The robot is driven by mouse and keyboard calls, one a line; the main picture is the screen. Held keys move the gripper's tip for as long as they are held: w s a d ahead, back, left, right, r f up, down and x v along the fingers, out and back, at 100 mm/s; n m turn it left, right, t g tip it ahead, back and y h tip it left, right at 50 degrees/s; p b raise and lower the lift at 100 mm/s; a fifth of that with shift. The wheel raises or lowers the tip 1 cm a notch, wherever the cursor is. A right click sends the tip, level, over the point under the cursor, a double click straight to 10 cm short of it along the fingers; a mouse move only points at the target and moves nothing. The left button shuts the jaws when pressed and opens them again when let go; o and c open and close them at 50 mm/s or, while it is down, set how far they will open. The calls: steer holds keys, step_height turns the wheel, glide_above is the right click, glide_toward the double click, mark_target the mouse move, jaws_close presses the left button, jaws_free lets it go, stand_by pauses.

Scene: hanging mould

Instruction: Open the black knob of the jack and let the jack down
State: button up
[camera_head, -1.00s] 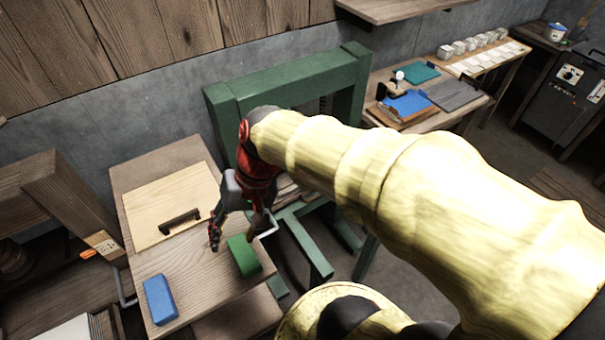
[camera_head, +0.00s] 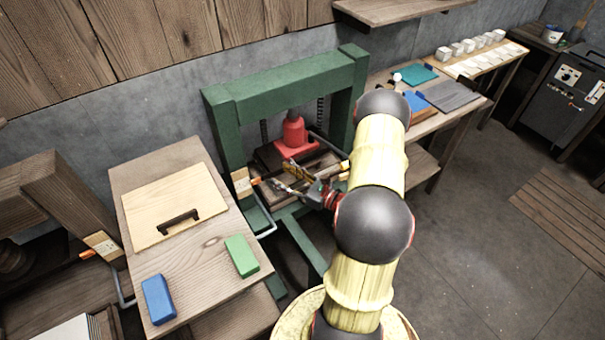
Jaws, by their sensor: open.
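The red jack (camera_head: 294,136) stands upright inside the green press frame (camera_head: 225,125), on a dark plate above a wooden stack. Its black knob cannot be made out at this size. My gripper (camera_head: 277,182) is open, in front of and below the jack, near the front of the press. It looks apart from the jack, and no held thing shows in it. Part of the press's front is hidden behind my gripper and arm.
A tag (camera_head: 241,183) hangs at the press's left post. A side table with a grey slab (camera_head: 452,95) stands at right.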

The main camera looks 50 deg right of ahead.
steer(key=s+d+f+m+h, duration=0.6)
steer(key=s+d+f+h, duration=0.1)
steer(key=d+f, duration=0.1)
steer(key=x, duration=0.5)
steer(key=b+x, duration=0.1)
steer(key=x, duration=0.2)
steer(key=shift+s+d+f, duration=0.1)
steer(key=shift+d+f, duration=0.1)
steer(key=shift+f, duration=0.05)
steer(key=shift+c, duration=1)
steer(key=c, duration=1)
